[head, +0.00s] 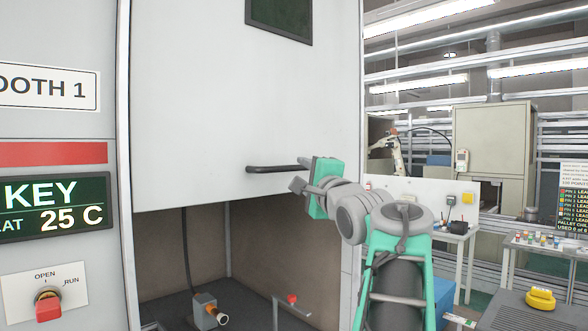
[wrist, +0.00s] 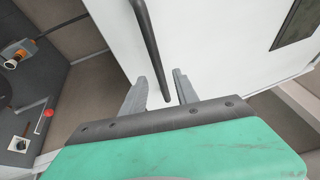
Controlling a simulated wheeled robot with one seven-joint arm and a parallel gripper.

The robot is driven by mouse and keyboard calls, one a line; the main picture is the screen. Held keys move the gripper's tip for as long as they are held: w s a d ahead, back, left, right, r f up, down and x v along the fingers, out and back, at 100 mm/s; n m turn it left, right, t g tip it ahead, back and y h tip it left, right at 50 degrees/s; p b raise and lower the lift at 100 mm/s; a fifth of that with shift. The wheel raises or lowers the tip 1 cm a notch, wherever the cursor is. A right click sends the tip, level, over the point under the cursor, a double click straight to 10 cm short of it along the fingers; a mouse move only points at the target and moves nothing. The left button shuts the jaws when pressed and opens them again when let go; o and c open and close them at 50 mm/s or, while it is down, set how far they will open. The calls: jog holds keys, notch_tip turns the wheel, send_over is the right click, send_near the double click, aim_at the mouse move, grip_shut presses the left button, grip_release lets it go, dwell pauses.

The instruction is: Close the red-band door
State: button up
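The booth door (head: 200,105) is a large white panel with a dark window, raised partway, with the booth interior open below its lower edge. A red band (head: 52,153) is on the booth's panel to the left. A dark bar handle (head: 270,169) runs along the door's lower part; it also shows in the wrist view (wrist: 148,40). My gripper (head: 302,174) is at the handle's right end. In the wrist view its two grey fingers (wrist: 161,88) are apart, with the handle's end between them. I cannot tell whether either finger touches the bar.
Inside the booth are a grey box with an orange-tipped torch (head: 208,312) and a stand with a red knob (head: 292,299). A red OPEN/RUN key switch (head: 48,305) is at the lower left. Benches (head: 545,258) with small items stand at the right.

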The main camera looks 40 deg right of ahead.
aim_at(297, 168)
jog(key=p+x, duration=0.1)
jog(key=x, duration=0.4)
jog(key=shift+r+p, duration=0.1)
jog(key=shift+p, duration=0.3)
jog(key=shift+w+d, duration=0.1)
jog(key=shift+w, duration=0.25)
grip_shut()
dwell(0.6)
